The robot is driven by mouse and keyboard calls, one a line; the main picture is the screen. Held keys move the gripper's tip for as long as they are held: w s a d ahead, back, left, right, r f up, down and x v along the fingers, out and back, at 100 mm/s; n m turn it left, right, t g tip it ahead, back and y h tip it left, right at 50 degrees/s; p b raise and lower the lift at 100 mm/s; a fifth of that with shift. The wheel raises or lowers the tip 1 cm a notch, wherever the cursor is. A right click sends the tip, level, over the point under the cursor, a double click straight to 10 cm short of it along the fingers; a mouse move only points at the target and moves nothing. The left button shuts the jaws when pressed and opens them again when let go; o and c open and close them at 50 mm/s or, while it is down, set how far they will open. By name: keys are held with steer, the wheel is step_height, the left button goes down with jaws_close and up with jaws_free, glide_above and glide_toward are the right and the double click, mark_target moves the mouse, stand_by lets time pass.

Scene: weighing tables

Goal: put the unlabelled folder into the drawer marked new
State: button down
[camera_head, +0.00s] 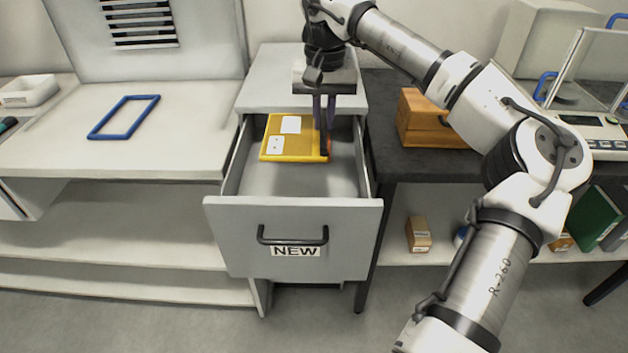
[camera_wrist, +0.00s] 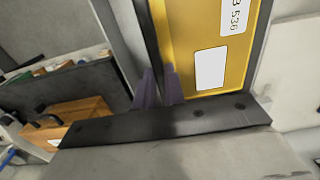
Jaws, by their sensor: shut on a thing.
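A yellow folder (camera_head: 272,150) is over the open drawer (camera_head: 225,215), inside its outline and towards the back; I cannot tell whether it touches the bottom. The drawer front has a dark handle and a NEW label (camera_head: 296,251). My gripper (camera_head: 324,150) points down and is shut on the folder's right edge. In the wrist view my gripper (camera_wrist: 159,72) pinches the edge of the folder (camera_wrist: 185,45). That view shows a white sticker with printed characters, partly cut off, and a blank-looking white patch on the folder.
A wooden box (camera_head: 425,120) stands on the dark table to the right, near a balance (camera_head: 590,130). A blue frame (camera_head: 124,117) lies on the white bench to the left. The front part of the drawer is empty. Small boxes and folders sit on the lower right shelf.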

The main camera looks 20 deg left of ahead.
step_height(320, 180, down, 15)
steer(key=shift+f+p, duration=0.15)
steer(key=shift+p, duration=0.6)
steer(key=shift+f, duration=0.2)
steer(key=c, duration=1.5)
jaws_free()
steer(key=shift+r, duration=0.1)
steer(key=shift+r, duration=0.1)
step_height(320, 180, up, 12)
steer(key=shift+r+b, duration=0.1)
steer(key=shift+b, duration=0.55)
